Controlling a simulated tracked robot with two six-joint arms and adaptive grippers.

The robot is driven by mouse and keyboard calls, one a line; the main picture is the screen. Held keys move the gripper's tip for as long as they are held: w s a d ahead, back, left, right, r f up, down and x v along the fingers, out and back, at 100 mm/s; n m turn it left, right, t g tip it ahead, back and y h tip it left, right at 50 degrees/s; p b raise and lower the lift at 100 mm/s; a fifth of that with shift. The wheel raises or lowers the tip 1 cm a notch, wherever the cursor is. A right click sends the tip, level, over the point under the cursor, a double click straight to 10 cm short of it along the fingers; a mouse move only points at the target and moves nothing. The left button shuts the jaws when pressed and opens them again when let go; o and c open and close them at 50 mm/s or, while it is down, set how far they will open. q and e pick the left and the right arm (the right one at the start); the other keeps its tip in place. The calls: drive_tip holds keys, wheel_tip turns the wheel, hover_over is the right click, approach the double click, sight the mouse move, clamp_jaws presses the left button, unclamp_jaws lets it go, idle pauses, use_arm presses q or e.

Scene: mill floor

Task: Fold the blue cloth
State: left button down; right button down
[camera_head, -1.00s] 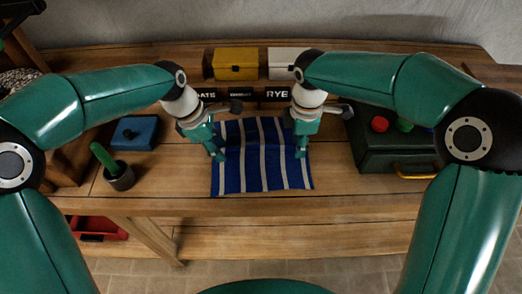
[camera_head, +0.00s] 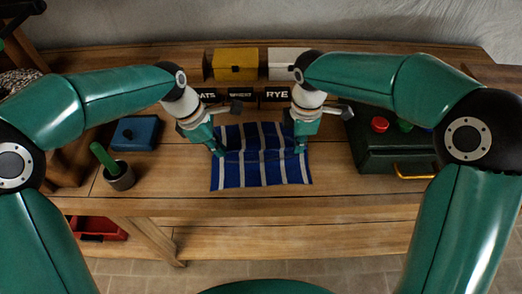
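The blue cloth (camera_head: 262,174) with white stripes lies on the wooden bench in the middle of the head view. A ridge runs across it from side to side, and its front part lies flat near the bench's front edge. My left gripper (camera_head: 219,151) is at the cloth's left edge, by the ridge. My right gripper (camera_head: 300,149) is at its right edge, level with the left one. Both point down and touch or nearly touch the cloth. Their fingertips are too small and partly hidden to tell whether they are closed on it.
A dark green box (camera_head: 385,150) with knobs and a brass handle stands right. A blue box (camera_head: 135,133) and a pot with a green handle (camera_head: 119,176) stand left. Labelled bins, a yellow box (camera_head: 236,64) and a white box (camera_head: 284,62) stand behind. Bare bench surrounds the cloth.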

use_arm(q)
drive_tip(key=shift+s+f, duration=0.1)
drive_tip(key=shift+f, duration=0.05)
